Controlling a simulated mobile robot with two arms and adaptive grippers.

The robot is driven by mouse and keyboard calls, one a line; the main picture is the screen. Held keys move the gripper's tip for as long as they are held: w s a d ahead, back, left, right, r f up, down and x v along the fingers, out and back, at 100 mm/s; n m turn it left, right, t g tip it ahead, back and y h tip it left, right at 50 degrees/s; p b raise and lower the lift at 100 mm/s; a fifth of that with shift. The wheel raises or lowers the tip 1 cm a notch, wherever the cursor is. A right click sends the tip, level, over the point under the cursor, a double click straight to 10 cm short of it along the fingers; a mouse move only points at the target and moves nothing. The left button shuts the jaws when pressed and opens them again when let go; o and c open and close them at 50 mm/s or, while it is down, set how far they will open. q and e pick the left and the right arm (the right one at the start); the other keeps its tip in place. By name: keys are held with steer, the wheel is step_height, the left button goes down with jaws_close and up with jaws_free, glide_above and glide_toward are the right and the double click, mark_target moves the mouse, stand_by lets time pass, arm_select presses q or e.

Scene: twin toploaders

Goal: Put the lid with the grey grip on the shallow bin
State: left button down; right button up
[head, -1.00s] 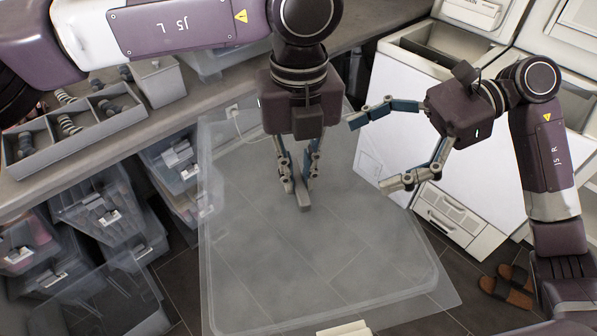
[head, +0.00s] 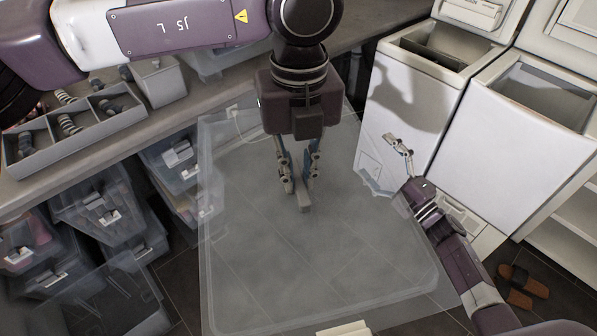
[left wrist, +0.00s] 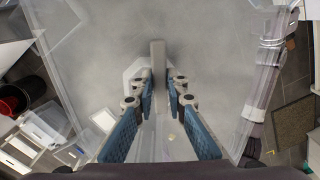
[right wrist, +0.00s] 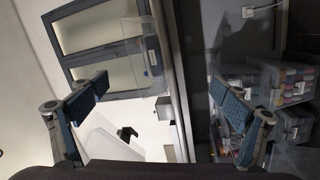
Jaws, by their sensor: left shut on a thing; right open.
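The lid (head: 320,265) is a large, clear, frosted sheet that fills the middle of the head view. Its grey grip (head: 304,201) stands near its middle and also shows in the left wrist view (left wrist: 158,60). My left gripper (head: 300,182) is shut on this grip and points down, with the sheet spread around it. My right gripper (head: 386,163) is open and empty, by the lid's right edge, with one finger seen through the clear sheet. Several clear bins (head: 100,215) stand at the left below the counter. I cannot tell which bin is the shallow one.
Two white toploaders (head: 415,85) with open tops stand at the right. A counter (head: 190,112) runs along the left with a grey divided tray (head: 75,140) on it. Brown sandals (head: 522,287) lie on the dark floor. A cream piece (head: 343,328) shows at the bottom edge.

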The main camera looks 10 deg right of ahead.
steer(key=s+d+f+m+g+h, duration=0.1)
steer(key=s+f+m+h, duration=0.25)
steer(key=f, duration=0.55)
steer(key=s+d+f+m+g+h, duration=0.15)
steer(key=f+m, duration=0.25)
steer(key=f, duration=0.6)
steer(key=s+f+m+g+h, duration=0.3)
steer(key=s+f+m+g, duration=0.2)
steer(key=s+f, duration=1.1)
steer(key=s+a+f+m+g, duration=0.1)
steer(key=s+f, duration=0.4)
steer(key=s, duration=0.6)
steer(key=s+a+f+m+g, duration=0.2)
steer(key=s+a+f+g, duration=0.2)
steer(key=s, duration=0.7)
steer(key=s+a+f+m+g+h, duration=0.1)
steer(key=s+f+g, duration=0.3)
steer(key=s+f, duration=0.4)
steer(key=s+a+m, duration=0.1)
steer(key=s, duration=0.3)
steer(key=shift+a+f, duration=0.2)
